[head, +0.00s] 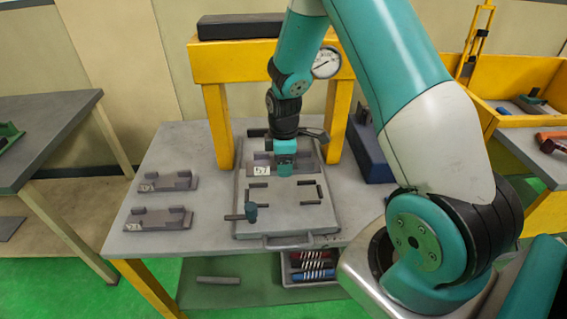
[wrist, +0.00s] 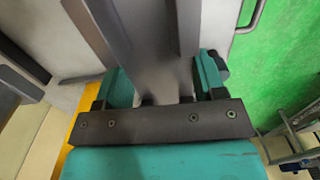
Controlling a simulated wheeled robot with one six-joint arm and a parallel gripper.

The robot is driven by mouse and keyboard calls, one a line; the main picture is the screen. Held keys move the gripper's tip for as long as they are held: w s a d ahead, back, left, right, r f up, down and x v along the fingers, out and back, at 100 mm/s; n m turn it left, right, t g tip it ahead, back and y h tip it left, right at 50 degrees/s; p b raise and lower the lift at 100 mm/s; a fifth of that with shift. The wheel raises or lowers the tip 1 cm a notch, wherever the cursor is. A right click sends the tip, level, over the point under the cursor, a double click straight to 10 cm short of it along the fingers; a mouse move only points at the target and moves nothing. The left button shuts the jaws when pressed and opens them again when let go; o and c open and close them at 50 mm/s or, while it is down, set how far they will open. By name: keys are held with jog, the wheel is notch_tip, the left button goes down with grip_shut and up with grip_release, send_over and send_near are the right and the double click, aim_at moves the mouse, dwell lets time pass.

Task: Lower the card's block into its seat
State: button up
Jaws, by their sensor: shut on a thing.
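My gripper (head: 285,168) points down over the rear part of a grey fixture plate (head: 285,222). It is shut on a grey block (head: 262,159) with a white label, whose marking is too small to read surely. In the wrist view the grey block (wrist: 150,50) fills the space between the teal fingers, close and blurred. Whether the block touches the plate or hangs just above it, I cannot tell. Dark corner brackets (head: 311,191) stand on the plate in front of the gripper. No separate card can be made out.
Two similar labelled grey blocks lie on the table at left, one farther (head: 167,183) and one nearer (head: 158,219). A teal-topped clamp (head: 250,211) stands at the plate's front left. A yellow frame (head: 217,125) with a dial gauge (head: 326,62) rises behind; a blue box (head: 370,150) is right.

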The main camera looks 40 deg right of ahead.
jog(key=b, duration=0.4)
send_over(284, 195)
jog(key=shift+w+f, duration=0.1)
jog(key=shift+f, duration=2.45)
jog(key=shift+f, duration=0.2)
jog(key=shift+f+b, duration=1.05)
jog(key=shift+f, duration=0.5)
jog(key=shift+f+b, duration=0.6)
jog(key=shift+f, duration=0.3)
jog(key=o, duration=1.4)
jog(key=shift+o, duration=0.4)
